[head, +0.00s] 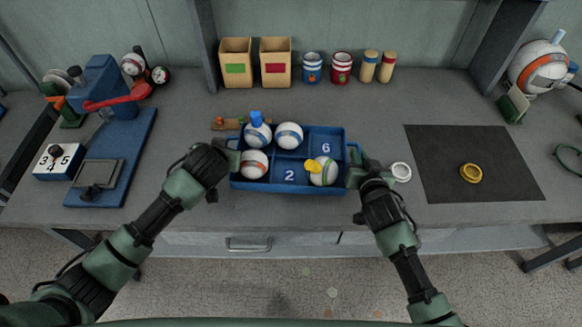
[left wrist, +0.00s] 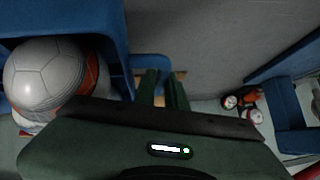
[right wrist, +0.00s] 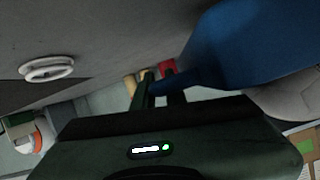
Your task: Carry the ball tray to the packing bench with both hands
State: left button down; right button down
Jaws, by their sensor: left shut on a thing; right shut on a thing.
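The blue ball tray (head: 262,187) is at the middle of the grey bench, its floor level in the head view. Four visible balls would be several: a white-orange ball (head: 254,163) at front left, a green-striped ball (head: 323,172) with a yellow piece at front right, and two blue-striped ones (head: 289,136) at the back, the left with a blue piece. Compartments marked 2 and 6 are empty. My left gripper (head: 234,160) is shut on the tray's left handle (left wrist: 150,62). My right gripper (head: 355,167) is shut on its right handle (right wrist: 176,80). I cannot tell whether the tray is raised.
A blue press (head: 105,90) and a numbered block (head: 58,160) stand at left. Cardboard boxes (head: 236,68), tins (head: 312,68) and tubes line the back. A white ring (head: 401,172) lies close right of my right gripper; a dark mat (head: 470,140) holds a yellow ring (head: 471,173).

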aim_at(481, 146)
jog(key=l+z, duration=0.1)
jog(key=z, duration=0.35)
jog(key=i+z, duration=0.15)
jog(key=z, duration=0.25)
jog(key=i+z, duration=0.1)
jog(key=z, duration=0.35)
jog(key=i+l, duration=0.1)
jog(key=i, duration=0.75)
jog(key=l+z, duration=0.05)
